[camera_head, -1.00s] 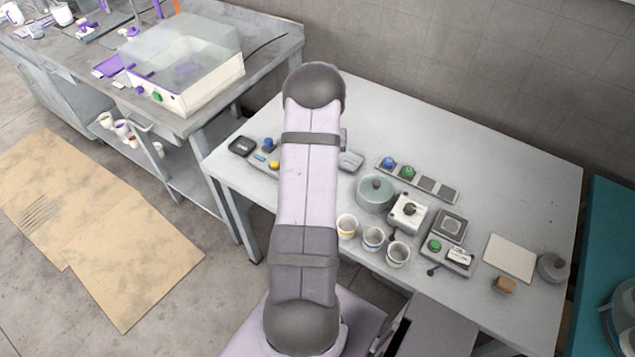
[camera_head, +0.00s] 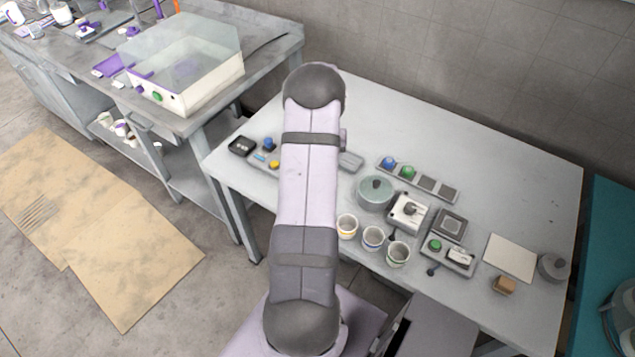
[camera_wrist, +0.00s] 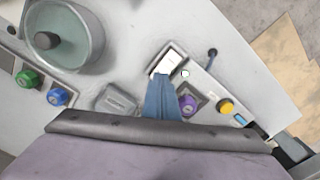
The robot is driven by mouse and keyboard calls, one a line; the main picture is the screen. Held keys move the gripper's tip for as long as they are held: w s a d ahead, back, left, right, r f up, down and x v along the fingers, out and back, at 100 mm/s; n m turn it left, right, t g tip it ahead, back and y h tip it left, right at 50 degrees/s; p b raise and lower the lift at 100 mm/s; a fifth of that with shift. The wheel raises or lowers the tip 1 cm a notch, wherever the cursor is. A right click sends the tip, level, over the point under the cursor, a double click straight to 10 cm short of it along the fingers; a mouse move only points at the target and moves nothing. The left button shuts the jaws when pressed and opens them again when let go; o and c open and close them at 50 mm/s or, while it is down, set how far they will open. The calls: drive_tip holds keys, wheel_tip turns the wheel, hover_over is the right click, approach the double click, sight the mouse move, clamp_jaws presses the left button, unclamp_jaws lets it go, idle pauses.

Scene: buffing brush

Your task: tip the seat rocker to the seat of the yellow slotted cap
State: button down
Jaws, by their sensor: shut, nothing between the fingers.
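In the wrist view my gripper (camera_wrist: 160,80) is shut and empty, its blue fingers together. Its tips overlap the near end of a white rocker (camera_wrist: 171,60) in a dark-edged frame; I cannot tell whether they touch. A small pale mark lies just right of the rocker. The yellow cap (camera_wrist: 226,106) sits farther right on the same grey strip; its slot is too small to make out. It also shows in the head view (camera_head: 274,164), left of my arm. My arm hides the rocker and gripper in the head view.
A purple knob (camera_wrist: 187,104) stands close right of my fingers, and a grey block (camera_wrist: 117,100) stands left. A small dark lever (camera_wrist: 212,53) is beyond the strip. A round pot (camera_wrist: 64,36), a green knob (camera_wrist: 28,79) and a blue knob (camera_wrist: 58,96) are farther left.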

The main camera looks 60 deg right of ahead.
drive_tip(key=shift+f+b, duration=0.45)
drive_tip(key=shift+f, duration=0.3)
drive_tip(key=shift+r, duration=0.15)
wheel_tip(320, 180, up, 7)
drive_tip(key=p, duration=0.5)
idle(0.6)
idle(0.4)
drive_tip(key=s+a+f, duration=0.1)
drive_tip(key=a, duration=0.2)
drive_tip(key=s+a+f+y, duration=0.1)
drive_tip(key=s+a+f, duration=0.1)
drive_tip(key=a, duration=0.1)
drive_tip(key=s+a+f+g+y, duration=0.1)
drive_tip(key=s+a, duration=0.1)
drive_tip(key=shift+a+f, duration=0.25)
drive_tip(key=shift+a, duration=0.15)
drive_tip(key=s+a+r+n+g, duration=0.1)
drive_tip(key=a+r+n, duration=0.3)
drive_tip(key=a, duration=0.8)
drive_tip(key=s+a+r+n+g, duration=0.15)
drive_tip(key=a+r, duration=0.45)
drive_tip(key=a, duration=0.7)
drive_tip(key=w+a+r+n+t+h, duration=0.1)
drive_tip(key=w+a+r+n, duration=0.1)
drive_tip(key=a+n, duration=0.1)
drive_tip(key=w+a+r+n+t+h, duration=0.1)
drive_tip(key=w+a+r+n+t, duration=0.1)
drive_tip(key=a, duration=0.4)
drive_tip(key=shift+w+r+n, duration=0.75)
drive_tip(key=shift+w, duration=0.05)
